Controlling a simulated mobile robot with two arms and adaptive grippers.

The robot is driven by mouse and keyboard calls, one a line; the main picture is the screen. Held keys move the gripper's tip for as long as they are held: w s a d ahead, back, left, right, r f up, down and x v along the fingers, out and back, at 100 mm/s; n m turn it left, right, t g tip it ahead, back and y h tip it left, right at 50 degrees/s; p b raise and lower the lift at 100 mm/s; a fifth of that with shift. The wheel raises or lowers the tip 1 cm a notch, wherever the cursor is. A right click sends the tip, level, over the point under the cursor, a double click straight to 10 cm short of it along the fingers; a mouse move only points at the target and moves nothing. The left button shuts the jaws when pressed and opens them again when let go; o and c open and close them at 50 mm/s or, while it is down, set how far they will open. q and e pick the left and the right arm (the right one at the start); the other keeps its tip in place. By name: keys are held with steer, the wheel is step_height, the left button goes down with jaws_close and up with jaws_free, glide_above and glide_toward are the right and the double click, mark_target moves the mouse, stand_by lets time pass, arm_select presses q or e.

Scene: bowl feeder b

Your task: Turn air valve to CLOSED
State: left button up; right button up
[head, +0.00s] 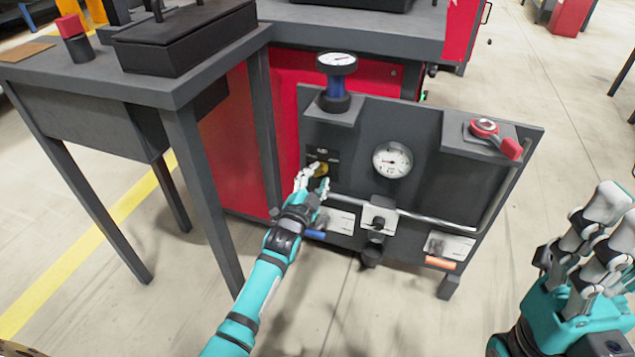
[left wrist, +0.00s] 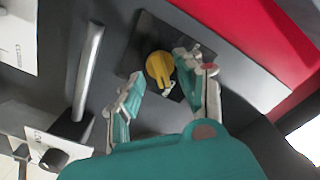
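A yellow rotary knob (head: 321,169) sits on a small black plate at the left of the dark grey panel (head: 350,150). In the left wrist view the knob (left wrist: 159,68) shows a raised yellow grip on a round base. My left gripper (head: 312,184) is open in front of it, one finger on each side. No finger clearly touches it. The plate's marks are too small to read. A red-handled valve (head: 485,127) sits on the panel's upper right shelf, its handle pointing right. My right gripper (head: 606,228) is open and empty at the right edge, away from the panel.
A round gauge (head: 392,160) is mid-panel and a blue-bodied gauge (head: 337,75) stands on its top left. A metal pipe (head: 430,219) crosses below. A grey table (head: 190,85) stands close on the left. The floor before the panel is clear.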

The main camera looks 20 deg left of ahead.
arm_select(q)
steer(key=shift+w, duration=0.4)
steer(key=shift+c, duration=0.3)
jaws_close()
